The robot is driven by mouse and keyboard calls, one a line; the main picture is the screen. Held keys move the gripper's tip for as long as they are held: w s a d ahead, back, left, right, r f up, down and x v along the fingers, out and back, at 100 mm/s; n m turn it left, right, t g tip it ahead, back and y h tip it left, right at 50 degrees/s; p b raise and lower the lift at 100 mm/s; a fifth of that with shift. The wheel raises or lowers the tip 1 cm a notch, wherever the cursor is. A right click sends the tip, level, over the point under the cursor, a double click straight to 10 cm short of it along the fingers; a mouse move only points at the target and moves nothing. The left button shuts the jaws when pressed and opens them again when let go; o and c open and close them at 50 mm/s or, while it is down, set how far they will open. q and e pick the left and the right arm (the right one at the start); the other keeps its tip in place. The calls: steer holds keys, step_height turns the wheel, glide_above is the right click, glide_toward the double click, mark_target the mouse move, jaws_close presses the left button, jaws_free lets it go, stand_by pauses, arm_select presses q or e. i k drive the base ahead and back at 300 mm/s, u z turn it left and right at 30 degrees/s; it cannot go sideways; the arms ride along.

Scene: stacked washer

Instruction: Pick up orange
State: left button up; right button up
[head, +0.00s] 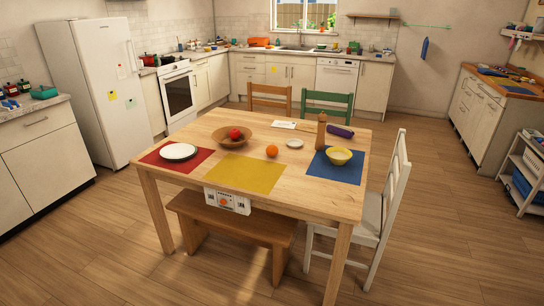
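The orange (272,151) is a small round fruit. It sits on the wooden dining table (215,126), just behind the yellow placemat (244,175) and right of a wooden bowl (228,143). Nothing covers it in the head view. Neither of my grippers shows in this view.
A red fruit (235,133) lies in the bowl. A small white dish (295,144), a pepper mill (321,130), a yellow bowl (338,156) and a white plate (178,151) stand nearby. A bench (235,222) and a white chair (383,215) flank the table; floor is open in front.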

mark_target(272, 151)
steer(key=z, duration=0.6)
steer(key=k, duration=0.15)
steer(key=u, duration=1.4)
steer(key=i, duration=1)
steer(key=z, duration=0.15)
